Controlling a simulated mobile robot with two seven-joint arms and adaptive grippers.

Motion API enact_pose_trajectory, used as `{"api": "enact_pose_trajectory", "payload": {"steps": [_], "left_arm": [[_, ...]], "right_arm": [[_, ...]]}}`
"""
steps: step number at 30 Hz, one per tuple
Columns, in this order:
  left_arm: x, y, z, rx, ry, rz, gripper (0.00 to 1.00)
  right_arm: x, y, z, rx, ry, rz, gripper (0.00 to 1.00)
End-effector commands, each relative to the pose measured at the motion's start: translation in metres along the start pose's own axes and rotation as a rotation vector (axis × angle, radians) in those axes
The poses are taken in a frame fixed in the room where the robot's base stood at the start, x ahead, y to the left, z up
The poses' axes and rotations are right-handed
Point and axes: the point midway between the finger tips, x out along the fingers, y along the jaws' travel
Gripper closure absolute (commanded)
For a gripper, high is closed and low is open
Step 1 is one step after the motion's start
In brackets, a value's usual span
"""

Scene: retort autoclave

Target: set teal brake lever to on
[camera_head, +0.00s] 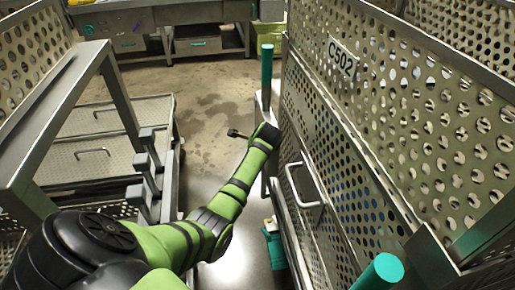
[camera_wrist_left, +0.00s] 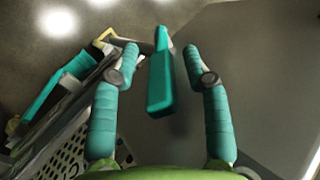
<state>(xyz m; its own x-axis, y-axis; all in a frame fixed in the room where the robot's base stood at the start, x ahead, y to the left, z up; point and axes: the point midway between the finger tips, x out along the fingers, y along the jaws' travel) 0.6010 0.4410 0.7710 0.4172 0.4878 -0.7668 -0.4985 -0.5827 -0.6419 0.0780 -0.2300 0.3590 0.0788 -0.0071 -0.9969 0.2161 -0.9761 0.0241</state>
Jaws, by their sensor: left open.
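The teal brake lever (camera_wrist_left: 160,85) shows in the left wrist view as a flat, elongated bar with a wider near end. My left gripper (camera_wrist_left: 161,54) is open, with one teal finger on each side of the lever. Visible gaps separate the lever from both fingers in that view; I cannot tell how far it lies beyond the fingertips. In the head view my green left arm reaches from the bottom left to the cart's far end. Its dark hand hides the fingers there, and I cannot make out the lever for sure. My right gripper is not in view.
A perforated metal cart (camera_head: 325,125) marked C502 stands at the right, with a teal upright post (camera_head: 267,70) at its far end and a teal-topped post (camera_head: 380,272) nearer. A metal rack with drawers (camera_head: 105,160) stands left. Bare floor (camera_head: 215,90) lies between.

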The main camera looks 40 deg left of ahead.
Motion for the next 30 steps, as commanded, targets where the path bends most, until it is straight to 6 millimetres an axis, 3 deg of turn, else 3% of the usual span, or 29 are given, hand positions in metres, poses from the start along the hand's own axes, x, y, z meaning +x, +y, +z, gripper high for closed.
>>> {"api": "enact_pose_trajectory", "payload": {"steps": [8, 11, 12, 19, 26, 30], "left_arm": [[0.001, 0.0, 0.0, -0.001, 0.0, -0.001, 0.53], [0.001, 0.0, 0.0, -0.001, 0.0, -0.001, 0.93], [0.001, 0.0, 0.0, 0.0, -0.001, 0.0, 1.0], [0.001, -0.001, 0.001, 0.0, -0.004, 0.008, 1.0], [-0.001, -0.014, 0.002, 0.0, -0.009, 0.118, 1.0], [0.004, -0.018, 0.002, -0.001, -0.009, 0.194, 1.0]], "right_arm": [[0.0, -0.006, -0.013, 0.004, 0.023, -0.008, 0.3], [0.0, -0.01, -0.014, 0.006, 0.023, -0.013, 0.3], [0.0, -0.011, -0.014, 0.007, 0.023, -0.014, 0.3], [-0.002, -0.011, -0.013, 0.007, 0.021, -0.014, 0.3], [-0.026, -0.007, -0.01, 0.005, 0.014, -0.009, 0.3], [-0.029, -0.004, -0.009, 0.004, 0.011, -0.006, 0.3]]}}
